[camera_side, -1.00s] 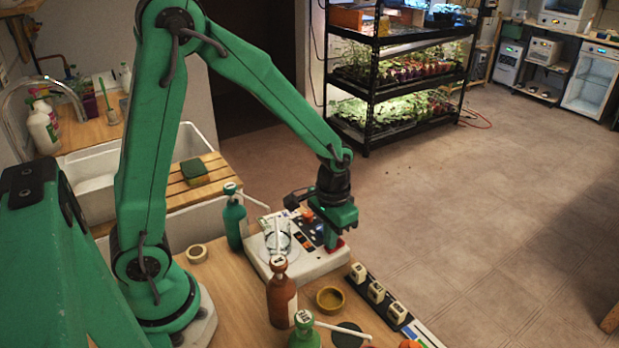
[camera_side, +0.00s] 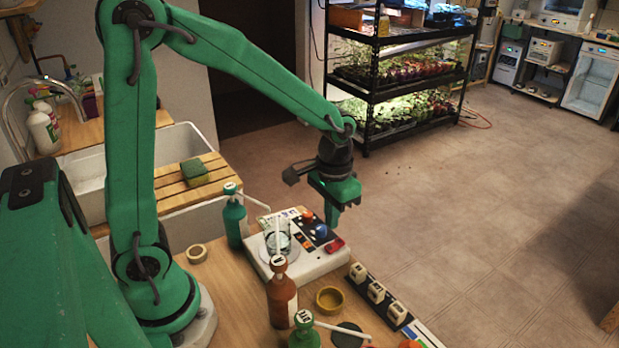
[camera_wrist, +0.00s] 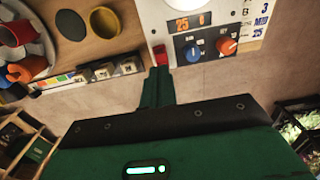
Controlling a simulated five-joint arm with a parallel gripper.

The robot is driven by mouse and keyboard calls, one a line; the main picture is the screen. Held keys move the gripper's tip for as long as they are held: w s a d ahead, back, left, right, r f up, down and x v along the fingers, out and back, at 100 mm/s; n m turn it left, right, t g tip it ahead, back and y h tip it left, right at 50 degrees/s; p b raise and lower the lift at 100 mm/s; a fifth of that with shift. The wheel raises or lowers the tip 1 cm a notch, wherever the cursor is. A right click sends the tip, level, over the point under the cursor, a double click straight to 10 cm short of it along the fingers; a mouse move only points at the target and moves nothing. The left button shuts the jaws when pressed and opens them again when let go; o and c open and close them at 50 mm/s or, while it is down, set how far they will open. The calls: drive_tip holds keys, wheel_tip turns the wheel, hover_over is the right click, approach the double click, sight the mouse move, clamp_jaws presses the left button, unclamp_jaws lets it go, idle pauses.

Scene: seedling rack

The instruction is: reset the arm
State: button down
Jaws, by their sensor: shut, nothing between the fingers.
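My gripper (camera_side: 332,222) is shut and empty. It hangs in the air above the right end of the white stirrer hotplate (camera_side: 312,268), apart from it. Its closed green fingers also show in the wrist view (camera_wrist: 158,88), pointing at the red switch (camera_wrist: 160,50). The red switch also shows at the hotplate's right corner (camera_side: 334,245). My arm is bent, with its forearm sloping down to the right. A glass beaker (camera_side: 278,236) stands on the hotplate. In the wrist view, the hotplate shows a blue knob (camera_wrist: 192,53), an orange knob (camera_wrist: 227,47) and an orange-digit display (camera_wrist: 188,24).
A teal bottle (camera_side: 234,222), a brown bottle (camera_side: 281,300) and a green bottle (camera_side: 304,334) stand around the hotplate. A yellow dish (camera_side: 329,300) and a strip with small white blocks (camera_side: 377,293) lie to its right. The air around my gripper is clear.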

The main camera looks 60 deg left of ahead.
drive_tip(key=shift+r, duration=0.4)
drive_tip(key=shift+r, duration=0.1)
drive_tip(key=s+a+r+t, duration=0.3)
drive_tip(key=s+r+t, duration=0.2)
drive_tip(key=s+r, duration=0.6)
drive_tip(key=shift+s+r+t, duration=0.3)
drive_tip(key=shift+s+r, duration=0.1)
drive_tip(key=shift+s, duration=0.45)
drive_tip(key=c, duration=2.2)
unclamp_jaws()
